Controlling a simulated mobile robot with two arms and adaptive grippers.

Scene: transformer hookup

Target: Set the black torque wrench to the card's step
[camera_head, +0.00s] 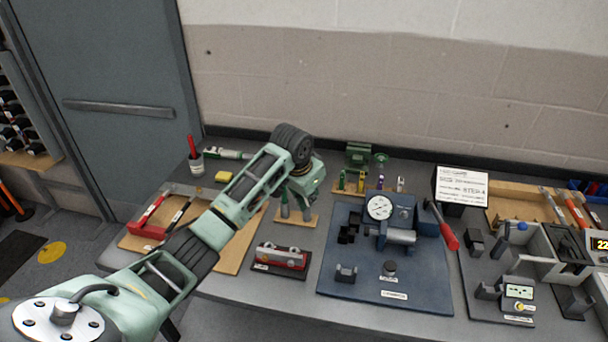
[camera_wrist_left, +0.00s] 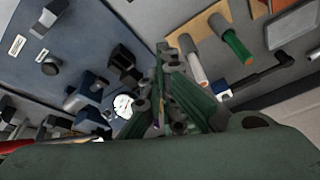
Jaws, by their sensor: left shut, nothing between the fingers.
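My left gripper (camera_head: 292,206) reaches in over the middle of the bench, pointing down beside a small wooden stand; in the left wrist view its fingers (camera_wrist_left: 165,105) are together and empty. A white card (camera_head: 462,187) stands at the back right; its last printed line seems to end in "STEP" and a character too small to be sure of. A dark-handled tool (camera_head: 180,212) lies on the left wooden board beside a red-handled one (camera_head: 152,212); I cannot tell whether it is the black torque wrench. My right gripper is not in view.
A blue base (camera_head: 340,277) with a dial gauge (camera_head: 380,207) and a red-handled lever (camera_head: 446,230) fills the middle. A red device (camera_head: 282,257) sits left of it. Grey fixtures (camera_head: 518,292) and tools on a wooden rack (camera_head: 515,205) crowd the right. The front edge is mostly clear.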

